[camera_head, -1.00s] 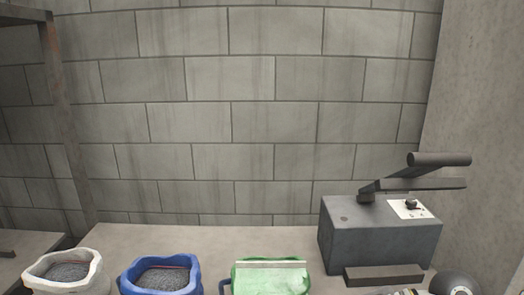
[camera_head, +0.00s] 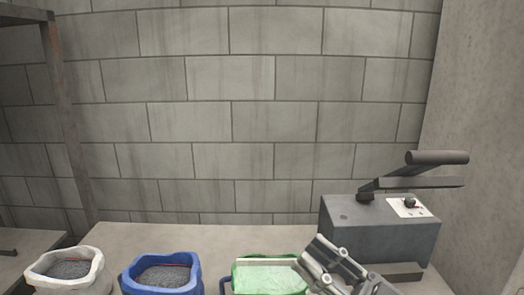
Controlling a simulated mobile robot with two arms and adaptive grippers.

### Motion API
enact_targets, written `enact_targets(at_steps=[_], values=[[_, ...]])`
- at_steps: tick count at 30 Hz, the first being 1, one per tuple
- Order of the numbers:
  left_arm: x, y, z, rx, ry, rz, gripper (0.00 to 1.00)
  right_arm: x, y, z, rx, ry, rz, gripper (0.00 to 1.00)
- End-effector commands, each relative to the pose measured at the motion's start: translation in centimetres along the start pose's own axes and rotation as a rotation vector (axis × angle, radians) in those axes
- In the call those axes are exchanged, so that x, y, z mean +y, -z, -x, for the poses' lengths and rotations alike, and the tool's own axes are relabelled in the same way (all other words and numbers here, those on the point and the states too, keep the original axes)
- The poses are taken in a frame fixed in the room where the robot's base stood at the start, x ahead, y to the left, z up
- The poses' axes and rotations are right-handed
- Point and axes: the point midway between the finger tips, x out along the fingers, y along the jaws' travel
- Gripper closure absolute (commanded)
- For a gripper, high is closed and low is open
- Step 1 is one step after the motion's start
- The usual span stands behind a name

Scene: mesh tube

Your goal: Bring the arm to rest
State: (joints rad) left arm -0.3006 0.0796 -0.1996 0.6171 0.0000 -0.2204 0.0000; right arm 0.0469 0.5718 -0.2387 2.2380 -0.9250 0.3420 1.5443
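My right gripper (camera_head: 318,260) comes in from the bottom right, its fingers pointing up and left. It is in front of the right edge of the green container (camera_head: 270,278) and the lower front of the grey machine. I see nothing held in it, but whether its fingers are parted is not clear. My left gripper is not in view.
A dark grey machine (camera_head: 375,228) with a raised lever (camera_head: 425,183) stands at the right of the table (camera_head: 200,238). A white bag (camera_head: 65,272) and a blue bag (camera_head: 162,275) with grey fill stand at the front left. The table behind them is clear.

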Motion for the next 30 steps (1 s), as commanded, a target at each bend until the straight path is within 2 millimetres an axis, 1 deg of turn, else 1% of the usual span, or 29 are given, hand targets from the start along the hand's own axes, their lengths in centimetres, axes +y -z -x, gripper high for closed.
enact_targets(at_steps=[1, 3, 5, 6, 8, 9, 11, 12, 14, 15, 17, 18, 20, 21, 23, 24, 26, 27, 29, 30], values=[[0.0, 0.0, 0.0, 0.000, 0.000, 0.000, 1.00, 1.4, -0.1, 0.5, 0.014, -0.103, -0.004, 0.73], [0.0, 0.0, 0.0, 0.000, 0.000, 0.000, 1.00, 3.5, -0.5, 1.5, 0.010, -0.248, -0.001, 0.73], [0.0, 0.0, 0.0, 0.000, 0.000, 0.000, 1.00, 5.1, -1.2, 2.7, -0.013, -0.371, 0.000, 0.73], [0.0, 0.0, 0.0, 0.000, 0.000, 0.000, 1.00, 6.1, -1.9, 3.6, -0.038, -0.451, -0.002, 0.73], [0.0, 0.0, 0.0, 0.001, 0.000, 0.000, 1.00, 7.4, -3.2, 5.3, -0.092, -0.566, -0.008, 0.73], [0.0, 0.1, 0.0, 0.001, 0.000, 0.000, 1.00, 8.1, -4.2, 6.6, -0.137, -0.638, -0.012, 0.73], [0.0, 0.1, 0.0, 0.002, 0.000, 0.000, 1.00, 8.8, -6.0, 8.6, -0.218, -0.739, -0.023, 0.73], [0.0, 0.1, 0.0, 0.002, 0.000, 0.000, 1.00, 9.1, -7.3, 10.1, -0.281, -0.800, -0.032, 0.73], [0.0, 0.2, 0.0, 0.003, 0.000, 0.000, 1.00, 9.1, -9.3, 12.4, -0.386, -0.879, -0.050, 0.73], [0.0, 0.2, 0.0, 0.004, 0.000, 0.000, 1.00, 8.8, -10.7, 14.1, -0.463, -0.924, -0.066, 0.73], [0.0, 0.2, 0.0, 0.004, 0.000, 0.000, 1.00, 8.0, -12.8, 16.6, -0.589, -0.979, -0.090, 0.73], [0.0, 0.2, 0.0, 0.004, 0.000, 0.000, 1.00, 7.2, -14.1, 18.2, -0.677, -1.005, -0.109, 0.73], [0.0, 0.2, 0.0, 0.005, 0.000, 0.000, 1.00, 5.6, -16.0, 20.7, -0.816, -1.030, -0.143, 0.73], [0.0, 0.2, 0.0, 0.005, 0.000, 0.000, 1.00, 4.3, -17.2, 22.4, -0.911, -1.035, -0.168, 0.73], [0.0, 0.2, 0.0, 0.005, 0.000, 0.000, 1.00, 2.0, -18.7, 24.6, -1.048, -1.026, -0.209, 0.73], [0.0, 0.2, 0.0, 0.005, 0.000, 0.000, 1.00, 0.4, -19.6, 26.0, -1.136, -1.010, -0.236, 0.73], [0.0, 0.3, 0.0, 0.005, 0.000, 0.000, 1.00, -1.9, -20.5, 27.7, -1.253, -0.978, -0.275, 0.73], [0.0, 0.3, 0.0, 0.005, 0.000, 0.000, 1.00, -3.5, -21.0, 28.8, -1.325, -0.949, -0.300, 0.73], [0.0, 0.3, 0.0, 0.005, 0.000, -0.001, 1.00, -5.7, -21.4, 30.1, -1.422, -0.902, -0.337, 0.73], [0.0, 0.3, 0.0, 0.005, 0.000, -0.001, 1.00, -7.2, -21.7, 31.0, -1.482, -0.867, -0.363, 0.73]])
